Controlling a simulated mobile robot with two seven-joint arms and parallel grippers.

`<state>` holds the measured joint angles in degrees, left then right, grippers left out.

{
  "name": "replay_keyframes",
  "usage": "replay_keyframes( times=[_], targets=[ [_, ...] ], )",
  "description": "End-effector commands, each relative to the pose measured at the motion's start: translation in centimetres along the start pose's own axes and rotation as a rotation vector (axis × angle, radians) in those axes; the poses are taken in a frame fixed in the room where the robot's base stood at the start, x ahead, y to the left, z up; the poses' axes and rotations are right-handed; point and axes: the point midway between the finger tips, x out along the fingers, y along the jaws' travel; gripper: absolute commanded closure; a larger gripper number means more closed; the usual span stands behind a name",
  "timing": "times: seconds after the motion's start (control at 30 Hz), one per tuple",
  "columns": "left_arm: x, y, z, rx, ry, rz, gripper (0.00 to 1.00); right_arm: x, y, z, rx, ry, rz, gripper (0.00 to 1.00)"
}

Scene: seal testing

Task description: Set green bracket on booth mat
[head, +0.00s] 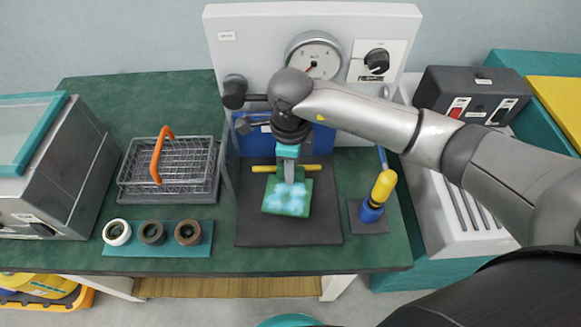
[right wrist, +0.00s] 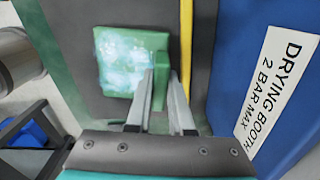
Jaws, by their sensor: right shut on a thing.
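The green bracket (head: 287,197) has a flat plate with pale, whitish-cyan patches and an upright tab. It is over the dark grey booth mat (head: 288,228) in front of the blue drying booth. My right gripper (head: 289,178) comes down from above and is shut on the bracket's tab. In the right wrist view the gripper's fingers (right wrist: 166,88) are on either side of the tab, and the plate (right wrist: 130,62) shows beyond them. Whether the plate touches the mat cannot be told. My left gripper is not in view.
A yellow bar (head: 262,169) lies across the mat's back, close behind the bracket. A blue-and-yellow tool (head: 380,190) stands right of the mat. A wire basket (head: 170,165) and several rings on a teal strip (head: 205,243) are left. The mat's front is bare.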

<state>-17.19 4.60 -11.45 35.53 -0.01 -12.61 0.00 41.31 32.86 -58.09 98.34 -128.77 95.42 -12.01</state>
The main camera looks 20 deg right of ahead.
Motion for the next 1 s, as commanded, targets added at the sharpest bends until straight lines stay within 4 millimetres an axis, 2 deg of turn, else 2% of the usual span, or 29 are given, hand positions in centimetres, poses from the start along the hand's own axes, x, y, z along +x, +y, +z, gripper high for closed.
replay_keyframes(
  times=[0.5, 0.53, 0.8, 0.83, 1.0],
  targets=[
    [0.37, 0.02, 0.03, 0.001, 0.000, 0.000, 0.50, 0.32, -0.07, 0.05, 0.000, -0.002, -0.002, 1.00],
    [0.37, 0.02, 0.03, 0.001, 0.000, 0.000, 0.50, 0.31, -0.07, 0.05, 0.000, -0.002, -0.002, 0.79],
    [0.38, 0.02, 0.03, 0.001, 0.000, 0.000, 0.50, 0.38, -0.03, 0.01, 0.000, -0.001, -0.001, 0.49],
    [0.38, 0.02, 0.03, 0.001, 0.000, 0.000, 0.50, 0.39, -0.03, 0.01, 0.000, 0.000, -0.001, 0.45],
    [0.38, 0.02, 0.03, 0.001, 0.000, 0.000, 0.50, 0.42, -0.01, -0.01, 0.000, 0.000, 0.000, 0.45]
  ],
)
